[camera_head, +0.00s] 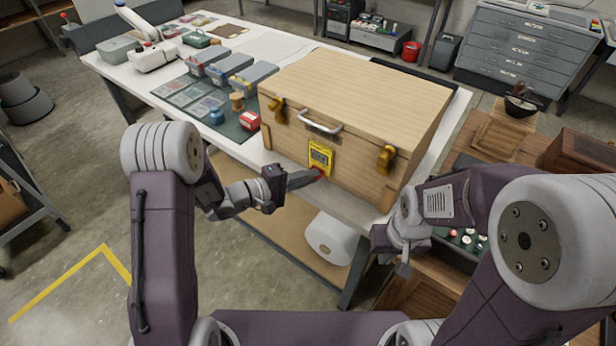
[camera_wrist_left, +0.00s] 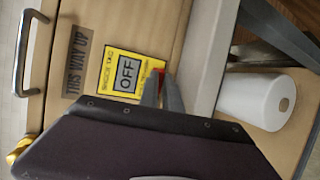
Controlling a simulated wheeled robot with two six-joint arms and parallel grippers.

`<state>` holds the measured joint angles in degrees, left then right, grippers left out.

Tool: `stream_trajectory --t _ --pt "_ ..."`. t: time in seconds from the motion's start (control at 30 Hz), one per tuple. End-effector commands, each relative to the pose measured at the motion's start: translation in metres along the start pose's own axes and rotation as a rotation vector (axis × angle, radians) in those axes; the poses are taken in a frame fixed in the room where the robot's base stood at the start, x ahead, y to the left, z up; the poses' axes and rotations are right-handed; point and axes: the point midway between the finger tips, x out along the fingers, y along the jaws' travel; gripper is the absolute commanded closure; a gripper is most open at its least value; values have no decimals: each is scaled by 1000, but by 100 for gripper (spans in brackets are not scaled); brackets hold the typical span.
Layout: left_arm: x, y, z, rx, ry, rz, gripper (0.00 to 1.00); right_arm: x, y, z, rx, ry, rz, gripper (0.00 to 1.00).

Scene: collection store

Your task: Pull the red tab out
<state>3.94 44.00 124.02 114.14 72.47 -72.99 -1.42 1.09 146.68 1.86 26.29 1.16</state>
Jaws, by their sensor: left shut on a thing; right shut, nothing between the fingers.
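The red tab (camera_head: 319,172) sits at the bottom edge of a yellow shock tag (camera_head: 320,156) on the front of a wooden crate (camera_head: 350,100). My left gripper (camera_head: 314,176) is shut on the red tab. In the left wrist view the tag (camera_wrist_left: 127,76) reads "OFF". The red tab (camera_wrist_left: 161,75) shows there only as a small red edge, mostly hidden by the fingers (camera_wrist_left: 164,88). My right gripper (camera_head: 404,268) is shut and empty, low in front of the crate's right side.
The crate stands on a white table (camera_head: 270,42) and has a metal handle (camera_head: 320,126) and yellow latches (camera_head: 386,158). Grey bins (camera_head: 252,78) and small items stand left of it. A white roll (camera_head: 330,238) lies on the shelf below.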

Motion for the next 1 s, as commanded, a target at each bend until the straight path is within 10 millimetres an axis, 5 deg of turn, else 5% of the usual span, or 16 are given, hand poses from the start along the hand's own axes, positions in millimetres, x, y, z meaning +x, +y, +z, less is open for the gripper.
stream_trajectory --t 0.27,0.53,0.6,1.0 --pt "-20 -13 9 -2 0 -9 100 22 0 2 0 0 0 100" --pt "-24 -11 12 -4 -4 -12 100 19 0 2 0 0 0 100" --pt "-24 -11 12 -4 -4 -10 73 18 0 2 0 0 0 100" --pt "-31 -8 10 -1 1 -4 73 19 0 2 0 0 0 100"
